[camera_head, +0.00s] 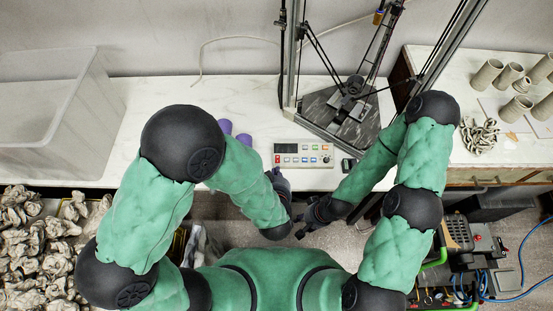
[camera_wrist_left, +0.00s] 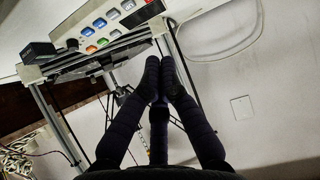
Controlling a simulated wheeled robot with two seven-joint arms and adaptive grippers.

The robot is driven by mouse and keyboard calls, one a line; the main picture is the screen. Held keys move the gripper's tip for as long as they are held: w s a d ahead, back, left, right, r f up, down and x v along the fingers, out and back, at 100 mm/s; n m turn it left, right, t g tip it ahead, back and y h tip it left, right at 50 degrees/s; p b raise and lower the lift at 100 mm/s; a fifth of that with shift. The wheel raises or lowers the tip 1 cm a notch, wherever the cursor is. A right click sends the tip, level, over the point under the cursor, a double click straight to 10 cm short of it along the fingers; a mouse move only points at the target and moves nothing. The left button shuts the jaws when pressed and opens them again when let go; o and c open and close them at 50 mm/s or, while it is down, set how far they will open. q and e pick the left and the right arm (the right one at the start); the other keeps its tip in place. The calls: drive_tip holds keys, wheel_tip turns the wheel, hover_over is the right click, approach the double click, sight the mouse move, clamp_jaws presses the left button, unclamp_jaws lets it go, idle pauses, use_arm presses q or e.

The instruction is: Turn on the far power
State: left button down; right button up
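A pale control panel (camera_head: 326,148) with a dark display and rows of coloured buttons lies near the table's front edge. It also shows at the top left of the left wrist view (camera_wrist_left: 88,28). My left gripper (camera_head: 279,174) is just below the panel's front edge in the head view. Its dark fingers converge with tips together in the left wrist view (camera_wrist_left: 161,62), with nothing visible between them. Whether it touches the panel is not clear. My right gripper (camera_head: 303,228) is lower, in front of the table; its fingers are small and dark. I cannot tell which control is the far power.
A small black box (camera_head: 348,165) sits right of the panel. Purple objects (camera_head: 225,127) lie to its left. A delta printer frame (camera_head: 345,115) stands behind it. A clear bin (camera_head: 60,110) is at left; clay pots (camera_head: 487,75) stand at right. The table's left middle is clear.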

use_arm(q)
drive_tip(key=b, duration=0.4)
hover_over(277, 158)
drive_tip(key=s, duration=0.4)
wheel_tip(277, 158, down, 6)
drive_tip(key=shift+w+a+f+b, duration=0.15)
drive_tip(key=shift+f+b, duration=0.1)
drive_tip(key=shift+f, duration=0.3)
drive_tip(key=shift+w+f+b, duration=0.15)
drive_tip(key=shift+f+b, duration=0.1)
drive_tip(key=shift+f, duration=0.3)
drive_tip(key=shift+w+f+b, duration=0.15)
drive_tip(key=shift+f+b, duration=0.15)
drive_tip(key=shift+f, duration=0.35)
drive_tip(key=shift+f, duration=0.55)
drive_tip(key=shift+r, duration=0.2)
